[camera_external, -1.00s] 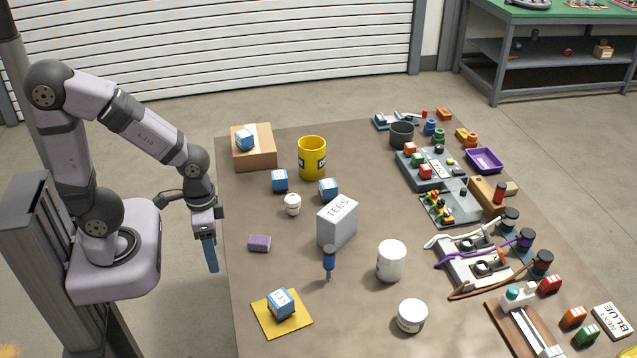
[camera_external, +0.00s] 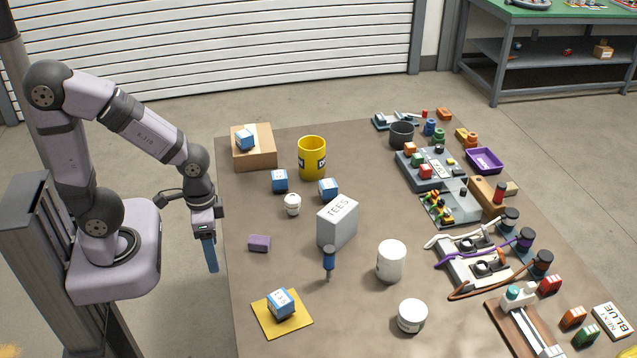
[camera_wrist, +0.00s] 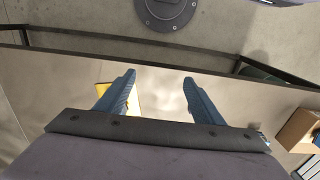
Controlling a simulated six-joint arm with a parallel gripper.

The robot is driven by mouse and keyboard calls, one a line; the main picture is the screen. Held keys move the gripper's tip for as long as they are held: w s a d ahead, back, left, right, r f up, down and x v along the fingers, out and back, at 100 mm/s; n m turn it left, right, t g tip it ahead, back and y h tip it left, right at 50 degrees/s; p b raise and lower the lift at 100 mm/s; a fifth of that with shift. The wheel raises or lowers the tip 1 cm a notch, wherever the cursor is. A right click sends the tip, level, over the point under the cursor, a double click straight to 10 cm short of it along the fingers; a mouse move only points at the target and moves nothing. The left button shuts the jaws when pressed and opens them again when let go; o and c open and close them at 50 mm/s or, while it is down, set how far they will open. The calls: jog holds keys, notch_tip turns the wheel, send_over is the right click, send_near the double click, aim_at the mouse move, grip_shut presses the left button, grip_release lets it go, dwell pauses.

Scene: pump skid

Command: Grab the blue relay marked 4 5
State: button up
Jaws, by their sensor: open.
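Several blue relays with white labels are on the table; their markings are too small to read, so I cannot tell which is 4 5. One relay (camera_external: 246,140) sits on a cardboard box at the far left. Two more, a left relay (camera_external: 280,181) and a right relay (camera_external: 328,189), stand on the table near a yellow mug. Another relay (camera_external: 281,303) sits on a yellow mat (camera_external: 262,312) at the front. My gripper (camera_external: 210,254) hangs off the table's left edge, apart from all relays. In the wrist view its blue fingers (camera_wrist: 158,88) are spread and empty.
The yellow mug (camera_external: 312,158), a white jar (camera_external: 292,204), a grey TEES box (camera_external: 337,224), a blue screwdriver (camera_external: 329,262) and a purple block (camera_external: 259,243) stand among the relays. White containers (camera_external: 391,261) are further right. Fixtures and cables crowd the right side. The left strip is mostly clear.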

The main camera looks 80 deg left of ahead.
notch_tip(320, 180, up, 4)
jog(key=w+f+n+t+h+b, duration=0.3)
jog(key=w+n+h+b, duration=0.4)
jog(key=w+n, duration=0.5)
notch_tip(320, 180, up, 3)
jog(key=n+t+y+b, duration=0.75)
jog(key=n+t, duration=0.75)
jog(key=n, duration=0.9)
send_over(280, 182)
jog(key=s+a, duration=0.4)
jog(key=shift+m+h, duration=0.3)
jog(key=shift+h, duration=0.45)
jog(key=f, duration=0.4)
jog(key=d+f, duration=0.1)
jog(key=f, duration=0.9)
jog(key=shift+w+d+f, duration=0.15)
jog(key=shift+w+f, duration=0.05)
jog(key=shift+w, duration=0.1)
jog(key=shift+w+d+r+p, duration=0.1)
jog(key=shift+w+p, duration=0.55)
jog(key=shift+w, duration=1.2)
jog(key=shift+w+d+p, duration=0.1)
jog(key=shift+w+p, duration=0.5)
jog(key=shift+w, duration=1.2)
